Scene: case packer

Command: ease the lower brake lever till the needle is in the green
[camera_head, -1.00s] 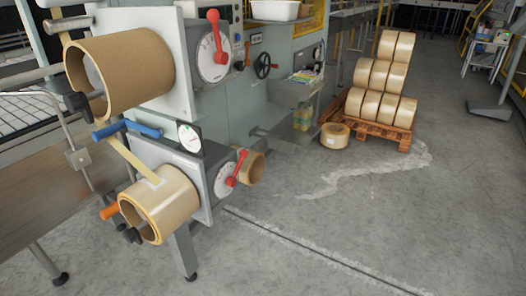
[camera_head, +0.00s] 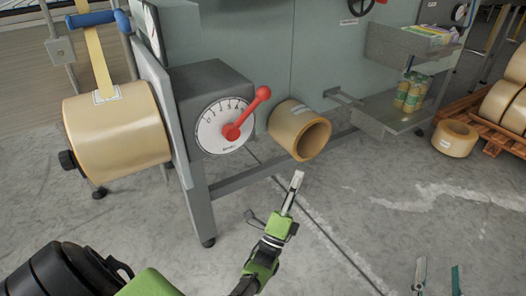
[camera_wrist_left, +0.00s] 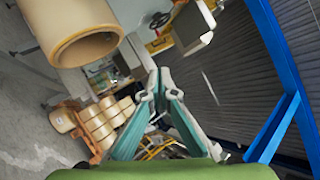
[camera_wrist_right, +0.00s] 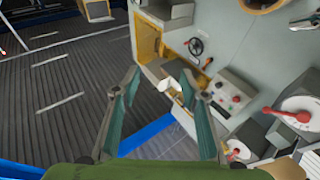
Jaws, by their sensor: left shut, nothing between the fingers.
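The lower brake lever (camera_head: 249,111) is red and points up and right from its hub on a white numbered dial (camera_head: 212,128), on a grey box. The needle gauge (camera_head: 153,29) stands above left, seen at a steep slant; its needle and green zone cannot be read. My left gripper (camera_head: 297,176) is shut and empty, below and right of the lever and apart from it. My right gripper (camera_head: 437,268) is open and empty at the lower right, farther from the lever. The right wrist view shows two red levers; which is the lower one is unclear.
A tape roll (camera_head: 118,133) sits on the machine's left side. A smaller roll (camera_head: 300,130) juts out right of the dial, just above my left gripper. A machine leg (camera_head: 197,205) stands below. A shelf (camera_head: 390,120) and a loose roll (camera_head: 455,138) are at the right.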

